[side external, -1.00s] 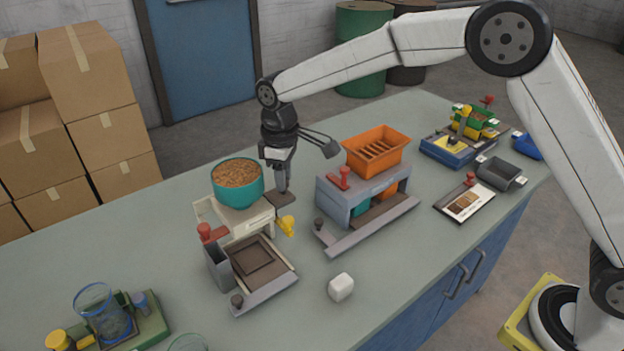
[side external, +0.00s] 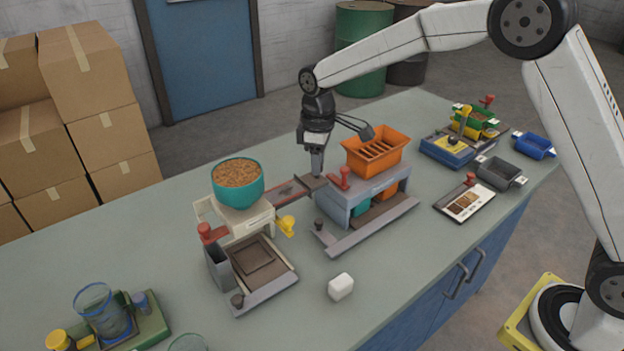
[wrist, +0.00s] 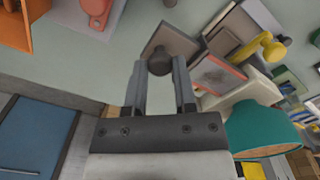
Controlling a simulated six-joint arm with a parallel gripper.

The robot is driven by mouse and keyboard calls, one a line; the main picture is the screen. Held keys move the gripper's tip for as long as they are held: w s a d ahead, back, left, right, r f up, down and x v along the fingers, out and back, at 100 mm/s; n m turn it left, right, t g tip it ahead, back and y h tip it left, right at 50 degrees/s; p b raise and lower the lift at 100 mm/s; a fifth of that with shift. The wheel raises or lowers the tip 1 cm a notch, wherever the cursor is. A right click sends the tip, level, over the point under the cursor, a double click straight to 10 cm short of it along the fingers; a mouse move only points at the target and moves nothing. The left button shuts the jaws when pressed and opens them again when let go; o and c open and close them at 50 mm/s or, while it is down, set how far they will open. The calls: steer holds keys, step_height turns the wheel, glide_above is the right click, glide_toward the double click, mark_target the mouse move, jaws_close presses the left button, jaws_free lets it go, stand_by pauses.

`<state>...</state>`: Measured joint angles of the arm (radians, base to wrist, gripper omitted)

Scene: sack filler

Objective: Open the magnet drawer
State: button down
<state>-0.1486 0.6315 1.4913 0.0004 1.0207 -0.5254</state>
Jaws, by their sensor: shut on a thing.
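The magnet drawer (side external: 284,191) sticks out of the back of the cream station (side external: 245,220), toward the right, with a reddish inside showing. Its grey-brown front plate (side external: 310,183) stands well apart from the station. My gripper (side external: 316,174) is over this front plate. In the wrist view, my gripper (wrist: 160,68) is shut on a dark round knob (wrist: 159,60) on the plate, and the open drawer (wrist: 217,74) lies to its right.
A teal bowl of brown grains (side external: 238,182) sits on the cream station. A grey station (side external: 350,205) with an orange slotted bin (side external: 377,151) stands close to the right of the drawer front. A white cube (side external: 341,287) lies on open bench in front.

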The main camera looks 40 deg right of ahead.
steer(key=shift+w+d+r, duration=0.1)
steer(key=shift+d, duration=0.35)
steer(key=shift+c, duration=2)
jaws_free()
steer(key=shift+r, duration=0.1)
steer(key=shift+r, duration=3.75)
